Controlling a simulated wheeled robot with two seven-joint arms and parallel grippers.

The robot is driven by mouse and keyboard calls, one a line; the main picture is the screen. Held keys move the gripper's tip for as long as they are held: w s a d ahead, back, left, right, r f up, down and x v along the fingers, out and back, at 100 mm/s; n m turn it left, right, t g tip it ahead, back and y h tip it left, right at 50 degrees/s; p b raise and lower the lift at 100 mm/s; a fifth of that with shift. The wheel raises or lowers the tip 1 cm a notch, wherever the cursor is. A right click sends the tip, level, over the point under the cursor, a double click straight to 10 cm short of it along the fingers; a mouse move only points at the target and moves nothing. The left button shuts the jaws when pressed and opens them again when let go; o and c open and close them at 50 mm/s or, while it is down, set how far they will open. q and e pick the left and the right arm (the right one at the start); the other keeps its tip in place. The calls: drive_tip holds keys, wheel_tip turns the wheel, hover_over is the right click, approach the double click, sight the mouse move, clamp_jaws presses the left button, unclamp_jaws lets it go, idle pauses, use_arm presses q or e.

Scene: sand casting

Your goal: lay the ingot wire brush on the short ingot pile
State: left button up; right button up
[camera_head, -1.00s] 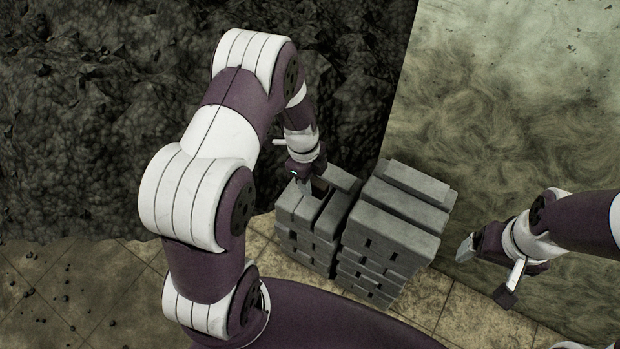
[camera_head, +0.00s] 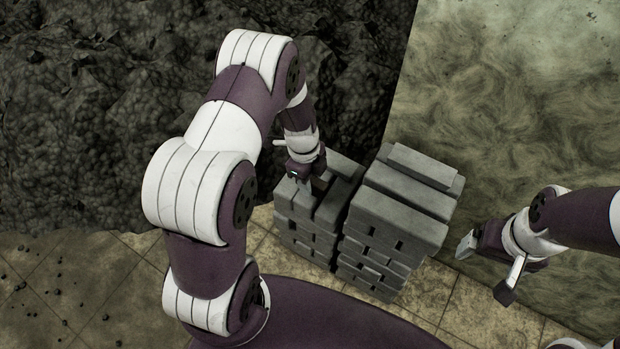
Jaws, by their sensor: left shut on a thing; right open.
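Two grey ingot piles stand side by side on the floor. The left pile (camera_head: 309,240) looks like the shorter one, and the right pile (camera_head: 392,232) looks taller. My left gripper (camera_head: 304,181) is over the left pile's top, close to its upper ingots. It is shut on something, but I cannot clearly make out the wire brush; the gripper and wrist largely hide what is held. Whether it touches the pile cannot be told. My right gripper (camera_head: 484,269) is open and empty, to the right of the right pile.
A dark, lumpy mound (camera_head: 100,110) fills the back left. A pale greenish swirled surface (camera_head: 510,100) lies at the back right. The tiled floor (camera_head: 455,310) in front of the piles is clear, with small dark crumbs at the far left.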

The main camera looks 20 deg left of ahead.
use_arm(q)
drive_tip(key=shift+f+b, duration=0.4)
drive_tip(key=shift+f, duration=0.05)
drive_tip(key=o, duration=1.2)
drive_tip(key=r+p, duration=0.1)
drive_tip(key=r, duration=0.3)
drive_tip(key=a+r+p, duration=0.1)
drive_tip(key=r+p, duration=0.1)
drive_tip(key=r, duration=0.2)
drive_tip(key=r+p, duration=0.2)
drive_tip(key=r, duration=0.2)
drive_tip(key=shift+w+a+r, duration=0.1)
drive_tip(key=shift+a+r, duration=0.15)
drive_tip(key=shift+r, duration=0.05)
